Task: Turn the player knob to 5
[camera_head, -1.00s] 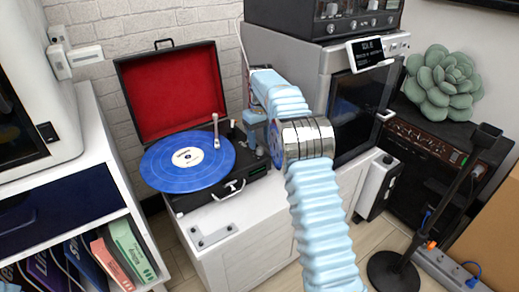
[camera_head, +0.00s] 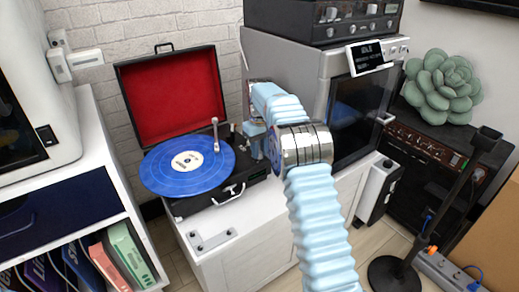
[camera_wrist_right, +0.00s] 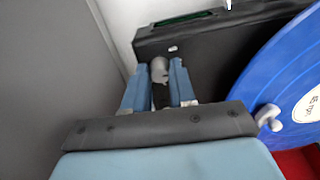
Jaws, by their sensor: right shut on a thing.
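The record player (camera_head: 180,205) is a black case with its red-lined lid open and a blue record (camera_head: 165,172) on it. My right gripper (camera_head: 256,150) is low over the player's right end. In the wrist view the gripper (camera_wrist_right: 160,88) has its two blue fingers shut on a small grey knob (camera_wrist_right: 159,66) on the player's black top. The knob's scale and pointer cannot be read. In the head view the knob is hidden by the gripper. My left gripper is not in view.
The tonearm (camera_head: 215,134) stands just left of my right gripper. A grey oven (camera_head: 285,62) rises close on the right. A white cabinet (camera_head: 245,232) bears the player, with a metal plate (camera_head: 212,240) at its front. A shelf unit (camera_head: 100,170) stands at left.

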